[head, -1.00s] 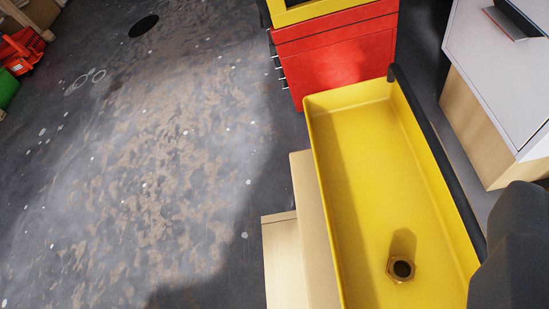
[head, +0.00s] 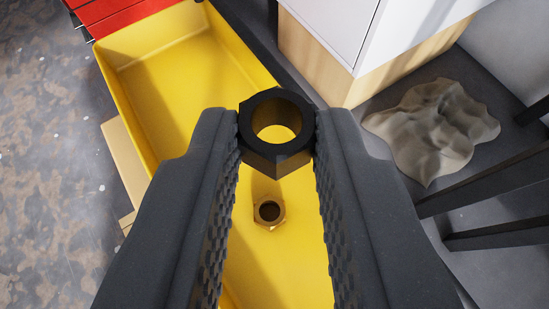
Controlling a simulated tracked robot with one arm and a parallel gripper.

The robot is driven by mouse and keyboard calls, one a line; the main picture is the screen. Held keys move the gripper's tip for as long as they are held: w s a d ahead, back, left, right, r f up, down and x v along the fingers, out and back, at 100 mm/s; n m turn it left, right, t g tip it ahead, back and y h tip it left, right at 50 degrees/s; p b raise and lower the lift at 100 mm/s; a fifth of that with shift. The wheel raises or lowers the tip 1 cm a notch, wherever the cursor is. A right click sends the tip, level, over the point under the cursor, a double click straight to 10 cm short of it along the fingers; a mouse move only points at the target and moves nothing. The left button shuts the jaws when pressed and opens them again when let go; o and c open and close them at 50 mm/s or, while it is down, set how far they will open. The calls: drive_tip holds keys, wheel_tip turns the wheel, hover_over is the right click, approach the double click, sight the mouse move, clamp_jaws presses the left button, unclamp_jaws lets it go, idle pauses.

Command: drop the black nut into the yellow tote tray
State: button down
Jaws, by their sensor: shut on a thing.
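The black nut (head: 272,160) is a thick hex ring, clamped between the two fingertips of my gripper (head: 277,135). My gripper is shut on it, with the nut's hole facing the camera. The yellow tote tray (head: 150,85) lies below, and the nut appears over its inside, above the tray floor. My fingers hide parts of the tray's near portion and its side walls. A brass nut (head: 269,212) sits on the tray floor and shows between my fingers.
A red cabinet (head: 105,12) stands beyond the tray. A white cabinet with a wooden base (head: 335,35) is at the upper right. A crumpled grey cloth (head: 430,130) lies on the floor at right, near dark legs (head: 490,190). Open floor (head: 45,170) is at left.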

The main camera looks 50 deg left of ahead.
drive_tip(key=c, duration=1.2)
unclamp_jaws()
drive_tip(key=p+v, duration=0.3)
drive_tip(key=v, duration=1)
drive_tip(key=shift+s+d+r, duration=0.1)
drive_tip(key=shift+s+d, duration=0.1)
drive_tip(key=shift+d, duration=0.1)
drive_tip(key=shift+w+r, duration=0.1)
